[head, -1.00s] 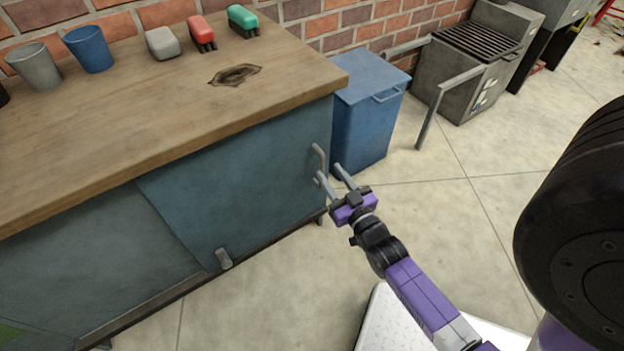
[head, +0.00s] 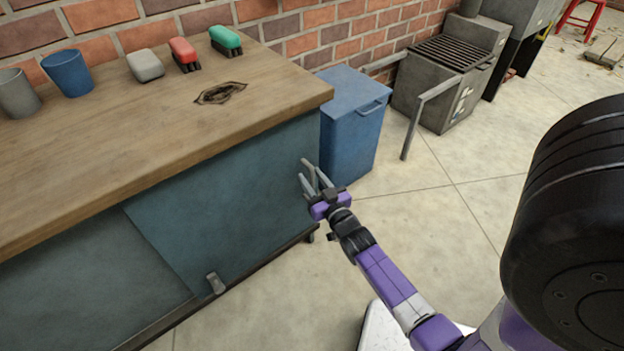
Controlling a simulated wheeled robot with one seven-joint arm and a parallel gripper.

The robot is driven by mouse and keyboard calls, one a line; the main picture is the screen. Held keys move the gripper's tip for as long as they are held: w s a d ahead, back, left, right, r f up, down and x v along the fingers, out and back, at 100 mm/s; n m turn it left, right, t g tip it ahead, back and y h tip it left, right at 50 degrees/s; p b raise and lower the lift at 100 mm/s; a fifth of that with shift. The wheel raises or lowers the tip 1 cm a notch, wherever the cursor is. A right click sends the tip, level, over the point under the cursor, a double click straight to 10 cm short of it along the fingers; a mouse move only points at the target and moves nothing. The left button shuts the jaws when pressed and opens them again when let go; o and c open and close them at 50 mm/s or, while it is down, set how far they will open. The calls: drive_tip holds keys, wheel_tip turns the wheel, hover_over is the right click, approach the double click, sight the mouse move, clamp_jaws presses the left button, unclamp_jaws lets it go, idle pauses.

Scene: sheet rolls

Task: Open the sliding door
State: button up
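The sliding door (head: 230,200) is the blue-grey front panel on the right part of the wooden-topped cabinet. It overlaps a darker panel (head: 90,280) on its left. A thin grey upright handle (head: 308,167) is near the door's right end, partly hidden by my gripper. My gripper (head: 311,179) is in front of this handle, with its two grey fingers apart. The fingers seem to lie on either side of the handle. I cannot tell whether they touch it. A small metal latch-like piece (head: 215,283) is at the door's lower left corner.
The wooden worktop (head: 150,165) holds two cups, a grey block, and red and green brush-like items. A blue bin (head: 348,140) stands right beside the cabinet. A grey grill-like unit (head: 445,90) stands farther back. The floor in front of the cabinet is clear.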

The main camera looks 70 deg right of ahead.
clamp_jaws()
idle(1.4)
